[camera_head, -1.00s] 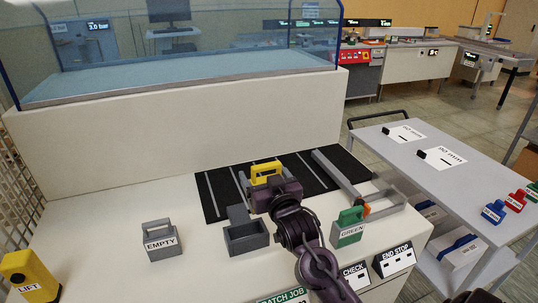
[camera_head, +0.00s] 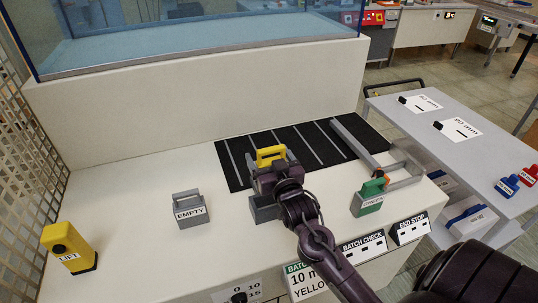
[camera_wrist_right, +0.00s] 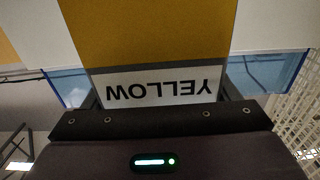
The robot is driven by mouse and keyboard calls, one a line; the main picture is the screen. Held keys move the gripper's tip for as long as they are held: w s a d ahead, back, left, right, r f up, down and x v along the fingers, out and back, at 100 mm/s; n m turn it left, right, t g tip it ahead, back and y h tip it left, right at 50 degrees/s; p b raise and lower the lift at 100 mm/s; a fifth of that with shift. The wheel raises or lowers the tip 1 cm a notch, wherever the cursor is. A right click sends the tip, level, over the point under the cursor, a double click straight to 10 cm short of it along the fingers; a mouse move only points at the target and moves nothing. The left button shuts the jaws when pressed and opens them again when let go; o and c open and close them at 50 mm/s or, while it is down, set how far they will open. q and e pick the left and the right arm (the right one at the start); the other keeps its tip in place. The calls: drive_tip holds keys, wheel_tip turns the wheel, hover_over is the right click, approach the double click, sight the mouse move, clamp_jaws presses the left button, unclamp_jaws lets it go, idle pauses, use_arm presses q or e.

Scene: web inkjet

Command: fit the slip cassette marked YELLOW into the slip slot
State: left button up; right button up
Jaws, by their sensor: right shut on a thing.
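The yellow cassette (camera_head: 270,154) is held in my right gripper (camera_head: 274,168), its handle standing up past the jaws. In the right wrist view its yellow face and upside-down YELLOW label (camera_wrist_right: 157,88) fill the top middle, between the fingers. The slip slot looks to be the grey open holder (camera_head: 263,212) on the white counter. The gripper and wrist cover much of the holder, and the cassette is above or just behind it. I cannot tell the height gap or whether they touch. My left gripper is not in view.
A grey EMPTY cassette (camera_head: 189,208) stands left of the holder. A green cassette (camera_head: 370,198) stands right, by a grey frame (camera_head: 406,170). A yellow LIFT unit (camera_head: 69,247) is at far left. A black striped mat (camera_head: 318,148) lies behind. Panels line the front edge.

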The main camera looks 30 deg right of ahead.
drive_tip(key=shift+f, duration=0.6)
wheel_tip(320, 180, down, 2)
drive_tip(key=shift+f+b, duration=0.25)
drive_tip(key=shift+b, duration=0.75)
drive_tip(key=shift+f+b, duration=0.4)
drive_tip(key=shift+f, duration=0.3)
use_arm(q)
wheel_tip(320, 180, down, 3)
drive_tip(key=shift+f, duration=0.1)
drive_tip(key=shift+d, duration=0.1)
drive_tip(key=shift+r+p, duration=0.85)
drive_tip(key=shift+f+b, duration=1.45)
use_arm(e)
drive_tip(key=shift+f, duration=2.5)
